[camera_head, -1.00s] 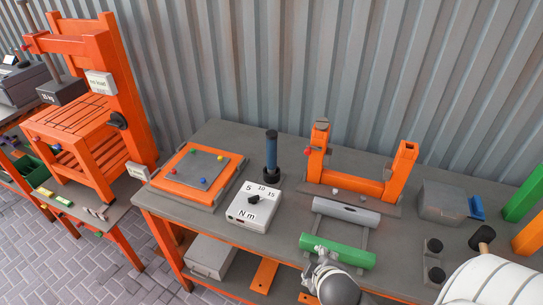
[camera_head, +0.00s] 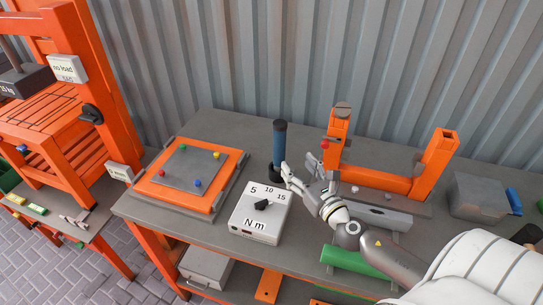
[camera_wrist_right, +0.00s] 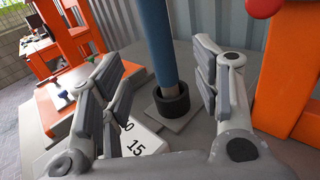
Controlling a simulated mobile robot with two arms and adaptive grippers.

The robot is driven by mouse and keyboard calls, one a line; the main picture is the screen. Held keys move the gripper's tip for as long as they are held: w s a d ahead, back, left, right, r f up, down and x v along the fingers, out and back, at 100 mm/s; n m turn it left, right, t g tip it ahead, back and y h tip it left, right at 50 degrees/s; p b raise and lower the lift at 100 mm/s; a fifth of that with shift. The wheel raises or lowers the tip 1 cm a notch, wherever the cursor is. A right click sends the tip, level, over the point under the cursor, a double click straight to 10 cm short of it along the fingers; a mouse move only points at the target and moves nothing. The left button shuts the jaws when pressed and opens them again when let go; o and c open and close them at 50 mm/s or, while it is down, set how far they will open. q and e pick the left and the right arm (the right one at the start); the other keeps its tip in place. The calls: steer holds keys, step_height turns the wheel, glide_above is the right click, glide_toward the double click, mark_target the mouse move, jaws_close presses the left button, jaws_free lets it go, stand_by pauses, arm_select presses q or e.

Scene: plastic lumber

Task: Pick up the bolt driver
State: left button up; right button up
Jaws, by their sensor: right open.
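The bolt driver (camera_head: 279,143) is a blue cylinder with a dark top, standing upright in a black round holder on the grey table. In the right wrist view the bolt driver (camera_wrist_right: 155,40) rises between the two fingers, with its black holder (camera_wrist_right: 171,100) on a square plate below. My right gripper (camera_head: 287,175) is open beside the lower part of the driver, to its right in the head view. In the wrist view the fingers of the right gripper (camera_wrist_right: 165,88) are spread on either side, with gaps to the driver. My left gripper is not in view.
A white torque dial box (camera_head: 258,213) sits just in front of the driver. An orange-framed plate with coloured knobs (camera_head: 192,174) lies to the left. An orange U-shaped frame (camera_head: 385,180) stands to the right, with a green tube (camera_head: 350,259) in front.

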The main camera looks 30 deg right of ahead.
mark_target(282, 153)
steer(key=w, duration=0.3)
steer(key=w+p, duration=0.1)
steer(key=w, duration=0.1)
steer(key=shift+d+f, duration=0.2)
steer(key=shift+f, duration=0.2)
steer(key=shift+w, duration=0.3)
steer(key=shift+w+f, duration=0.1)
steer(key=shift+w, duration=0.5)
steer(key=shift+w+d+f, duration=0.1)
steer(key=shift+w+f, duration=0.1)
steer(key=shift+w, duration=0.9)
steer(key=shift+w+d+f, duration=0.1)
steer(key=shift+w+f, duration=0.05)
steer(key=shift+w, duration=0.95)
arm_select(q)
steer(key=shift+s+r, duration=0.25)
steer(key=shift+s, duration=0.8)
